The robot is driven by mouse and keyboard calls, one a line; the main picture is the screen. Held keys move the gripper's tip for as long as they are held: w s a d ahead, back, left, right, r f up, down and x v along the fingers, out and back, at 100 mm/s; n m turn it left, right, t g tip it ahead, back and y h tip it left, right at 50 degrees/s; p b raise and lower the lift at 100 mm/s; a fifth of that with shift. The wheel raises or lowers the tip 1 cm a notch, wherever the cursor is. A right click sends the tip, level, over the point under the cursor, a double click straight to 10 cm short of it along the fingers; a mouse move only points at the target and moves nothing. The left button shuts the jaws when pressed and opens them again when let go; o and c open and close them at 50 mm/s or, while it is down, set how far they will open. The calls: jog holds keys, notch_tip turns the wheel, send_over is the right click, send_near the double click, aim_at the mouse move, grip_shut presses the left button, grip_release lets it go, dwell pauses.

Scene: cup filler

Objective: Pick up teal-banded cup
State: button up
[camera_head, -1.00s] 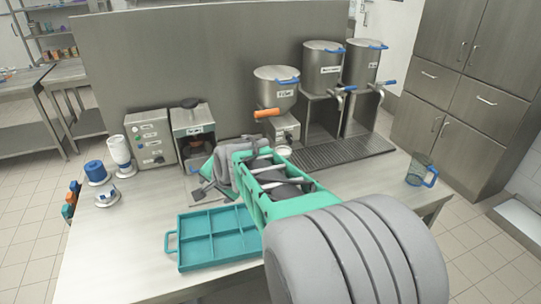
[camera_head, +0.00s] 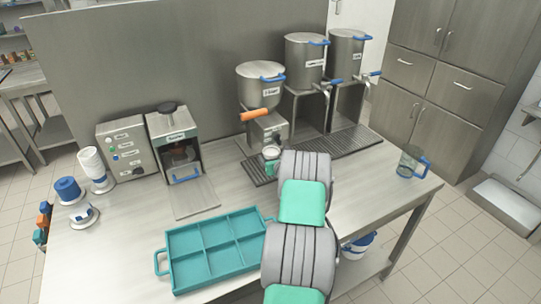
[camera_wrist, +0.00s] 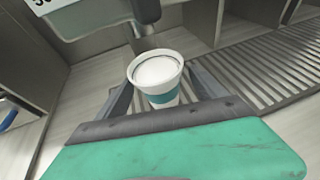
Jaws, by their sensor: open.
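The teal-banded cup (camera_wrist: 163,98) is white and tapered, and stands upright below a dispenser's spout. A pale white surface shows inside its rim. In the wrist view my gripper (camera_wrist: 161,76) is open, with one dark finger on each side of the cup. I cannot tell whether either finger touches it. In the head view the cup (camera_head: 271,153) shows just beyond my arm, which hides its lower part and most of my gripper.
The dispenser (camera_head: 262,85) with an orange handle stands over the cup. Two steel urns (camera_head: 306,60) and a drip grate (camera_head: 343,147) are to its right. A teal compartment tray (camera_head: 170,240) lies at the front. A clear jug (camera_head: 408,160) stands at the right.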

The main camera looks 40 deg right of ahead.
jog(key=shift+x, duration=1)
jog(key=shift+a, duration=0.1)
jog(key=shift+c, duration=0.3)
jog(key=c, duration=1.5)
